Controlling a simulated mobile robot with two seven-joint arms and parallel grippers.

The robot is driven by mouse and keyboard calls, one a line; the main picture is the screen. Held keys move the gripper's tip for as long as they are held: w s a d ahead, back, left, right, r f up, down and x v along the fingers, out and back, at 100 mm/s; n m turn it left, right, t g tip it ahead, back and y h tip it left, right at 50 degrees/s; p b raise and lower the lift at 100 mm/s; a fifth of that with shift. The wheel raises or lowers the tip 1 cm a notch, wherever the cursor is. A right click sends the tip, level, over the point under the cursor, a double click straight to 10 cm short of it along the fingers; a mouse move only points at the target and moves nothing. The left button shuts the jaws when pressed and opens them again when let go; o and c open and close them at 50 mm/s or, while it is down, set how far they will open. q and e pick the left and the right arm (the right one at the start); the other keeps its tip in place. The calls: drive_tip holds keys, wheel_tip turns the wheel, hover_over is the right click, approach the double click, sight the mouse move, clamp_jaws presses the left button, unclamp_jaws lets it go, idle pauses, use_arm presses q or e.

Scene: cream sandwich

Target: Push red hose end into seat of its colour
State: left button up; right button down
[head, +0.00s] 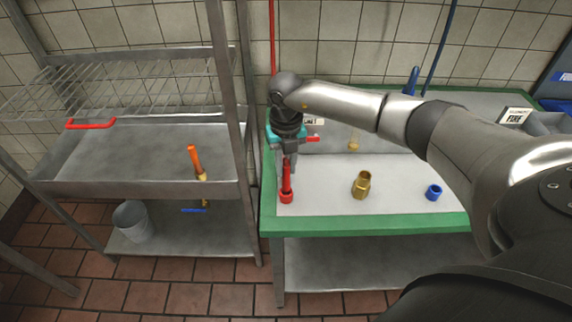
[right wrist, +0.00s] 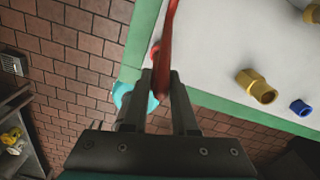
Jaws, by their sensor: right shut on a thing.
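My right gripper (head: 287,163) points down over the left end of the green-edged table and is shut on the red hose end (head: 287,180). The hose end hangs roughly upright. Its lower tip meets or overlaps the red seat (head: 286,198) in the head view; I cannot tell whether it is inside. In the right wrist view the red hose end (right wrist: 161,82) lies between my fingers, and a small red patch beside it may be the seat. My left gripper is not in view.
A brass fitting (head: 362,185) and a blue seat (head: 434,192) stand to the right on the table. A blue hose end (head: 411,82) is at the back. A metal shelf rack (head: 140,188) with an orange-handled item (head: 194,159) stands close on the left.

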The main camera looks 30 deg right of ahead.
sight(286, 177)
drive_tip(key=shift+f+b, duration=1.5)
drive_tip(key=shift+f, duration=0.6)
drive_tip(key=c, duration=0.6)
unclamp_jaws()
wheel_tip(286, 177, up, 15)
drive_tip(key=shift+r, duration=0.2)
